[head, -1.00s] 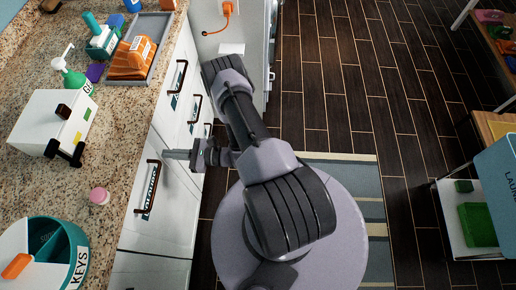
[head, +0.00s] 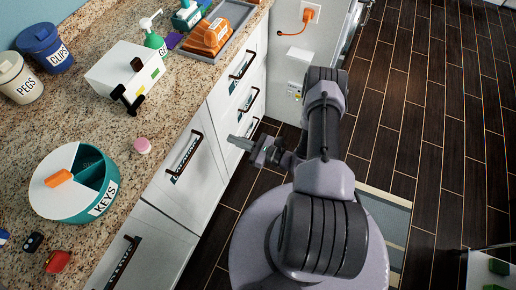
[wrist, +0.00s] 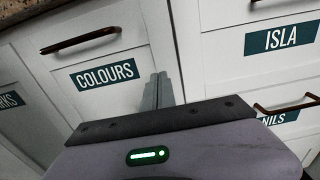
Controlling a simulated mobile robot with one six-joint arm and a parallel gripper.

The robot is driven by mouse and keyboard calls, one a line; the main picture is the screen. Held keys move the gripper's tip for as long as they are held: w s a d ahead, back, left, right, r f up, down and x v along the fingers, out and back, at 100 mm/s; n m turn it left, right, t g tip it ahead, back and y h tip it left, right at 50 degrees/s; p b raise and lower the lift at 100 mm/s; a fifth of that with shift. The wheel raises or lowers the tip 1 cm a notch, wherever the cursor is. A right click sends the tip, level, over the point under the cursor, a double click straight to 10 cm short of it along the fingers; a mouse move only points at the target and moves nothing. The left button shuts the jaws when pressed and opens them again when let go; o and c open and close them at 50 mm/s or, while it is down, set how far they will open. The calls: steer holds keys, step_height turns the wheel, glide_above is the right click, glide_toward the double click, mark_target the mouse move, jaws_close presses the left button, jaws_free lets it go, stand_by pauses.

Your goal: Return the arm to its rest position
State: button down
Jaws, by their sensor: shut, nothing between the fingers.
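My gripper (head: 240,142) is shut and empty in the head view, held out in front of the white drawer fronts beside the counter. My arm is folded above my round base. In the wrist view my gripper (wrist: 158,92) shows its closed fingers pointing toward the cabinet, between the drawer labelled COLOURS (wrist: 90,48) and the drawer labelled ISLA (wrist: 275,70). I cannot tell the exact gap between the fingertips and the fronts.
The granite counter (head: 120,165) carries a round KEYS container (head: 75,205), a white box (head: 125,65), a pink item (head: 142,145), PEGS (head: 18,80) and CLIPS (head: 45,48) canisters and a grey tray (head: 238,14). Dark floor (head: 440,120) at the right is mostly clear.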

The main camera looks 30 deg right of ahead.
steer(key=v, duration=0.5)
steer(key=a+r+n+g+y, duration=0.1)
steer(key=a+r+n+g, duration=0.3)
steer(key=r, duration=0.4)
steer(key=a+r+n+g+y, duration=0.1)
steer(key=r+n+g, duration=0.4)
steer(key=r+n, duration=0.15)
steer(key=a+r+n+g+y, duration=0.1)
steer(key=a+r+n+g, duration=0.25)
steer(key=r, duration=0.45)
steer(key=s+a+r+n+t+h, duration=0.1)
steer(key=s+r+n+h, duration=0.4)
steer(key=r, duration=0.4)
steer(key=s+a+r+n+t+h, duration=0.2)
steer(key=s+r+n+h, duration=0.3)
steer(key=s+r, duration=0.3)
steer(key=shift+r+n+h+p, duration=0.4)
steer(key=shift+r+h, duration=0.1)
steer(key=shift+r, duration=0.2)
